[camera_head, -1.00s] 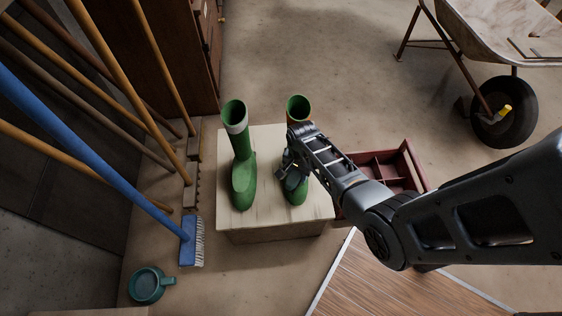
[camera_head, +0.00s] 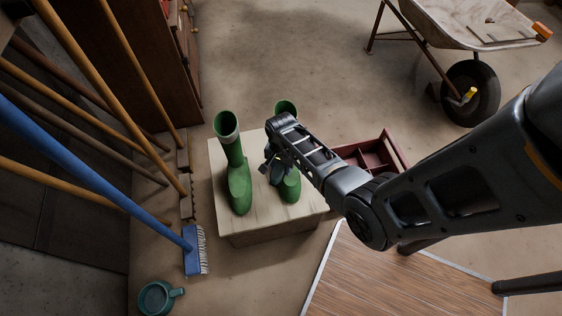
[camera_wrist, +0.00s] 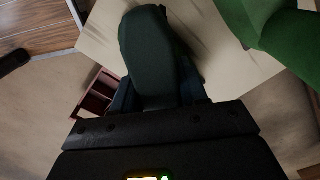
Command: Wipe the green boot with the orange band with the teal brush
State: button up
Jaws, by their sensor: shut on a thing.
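The green boot with the orange band (camera_head: 290,187) stands upright at the right on a pale wooden block (camera_head: 233,216). My wrist covers part of its shaft, and its band is hidden now. My gripper (camera_head: 275,172) is at the left side of this boot's shaft, low near its foot. In the wrist view my gripper is shut on a dark, rounded teal brush (camera_wrist: 150,60). Bright green boot surface (camera_wrist: 285,35) shows at the upper right there; I cannot tell whether the brush touches it.
Another green boot (camera_head: 239,185) with a pale band stands close on the left. A blue broom (camera_head: 193,250) and several wooden handles lean at left. A teal mug (camera_head: 156,298) stands at the bottom left. A dark red crate (camera_head: 397,150) and a wheelbarrow (camera_head: 470,92) are at right.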

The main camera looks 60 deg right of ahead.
jog(key=shift+r+p, duration=0.6)
jog(key=shift+r, duration=0.45)
